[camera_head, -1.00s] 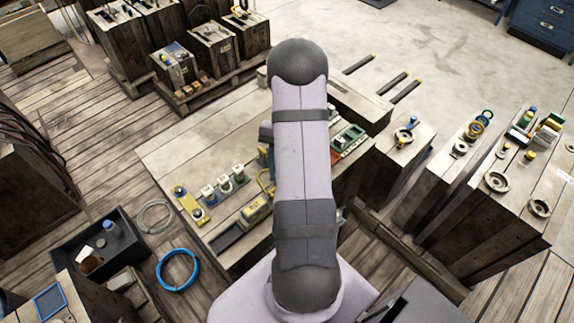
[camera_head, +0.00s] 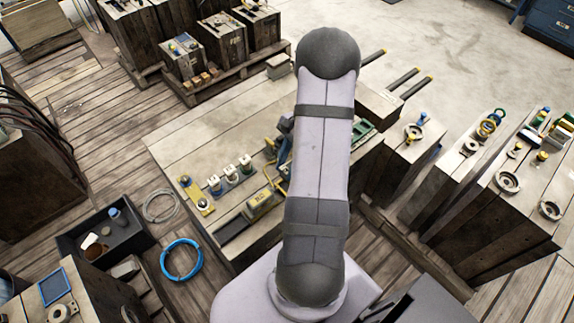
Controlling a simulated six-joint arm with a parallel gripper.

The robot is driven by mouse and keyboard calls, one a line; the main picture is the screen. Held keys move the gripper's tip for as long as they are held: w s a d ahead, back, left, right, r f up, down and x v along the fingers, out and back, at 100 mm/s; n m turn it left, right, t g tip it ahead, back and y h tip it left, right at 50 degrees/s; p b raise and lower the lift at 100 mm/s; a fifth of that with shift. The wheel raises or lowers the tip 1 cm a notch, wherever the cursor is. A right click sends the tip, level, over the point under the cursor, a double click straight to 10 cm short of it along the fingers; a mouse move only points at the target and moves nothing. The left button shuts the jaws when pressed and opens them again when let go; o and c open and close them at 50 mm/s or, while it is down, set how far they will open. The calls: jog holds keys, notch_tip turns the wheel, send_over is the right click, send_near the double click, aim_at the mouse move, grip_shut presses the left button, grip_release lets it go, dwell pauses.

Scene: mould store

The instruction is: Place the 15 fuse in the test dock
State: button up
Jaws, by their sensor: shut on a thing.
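Three white-topped fuse-like pieces stand in a row on the bench (camera_head: 190,135): left (camera_head: 214,185), middle (camera_head: 230,175) and right (camera_head: 246,164). Their markings are too small to read. A yellow block with a label (camera_head: 263,203) sits to their lower right; I cannot tell whether it is the test dock. My arm covers much of the bench. A small part of my gripper (camera_head: 284,151) shows at the arm's left edge, right of the fuse row. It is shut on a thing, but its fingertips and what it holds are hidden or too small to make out.
A yellow strip fixture (camera_head: 196,195) lies left of the fuses. A dark tray (camera_head: 128,238) and a blue cable coil (camera_head: 181,259) lie at the lower left. A green part (camera_head: 360,129) shows right of my arm. The bench's back left is bare.

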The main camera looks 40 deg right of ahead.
jog(key=shift+f+b, duration=1.25)
jog(key=shift+f, duration=0.8)
jog(key=shift+f, duration=0.85)
dwell(1.4)
jog(key=o, duration=1.1)
jog(key=shift+r, duration=0.1)
jog(key=shift+r+p, duration=3.5)
jog(key=shift+r, duration=0.2)
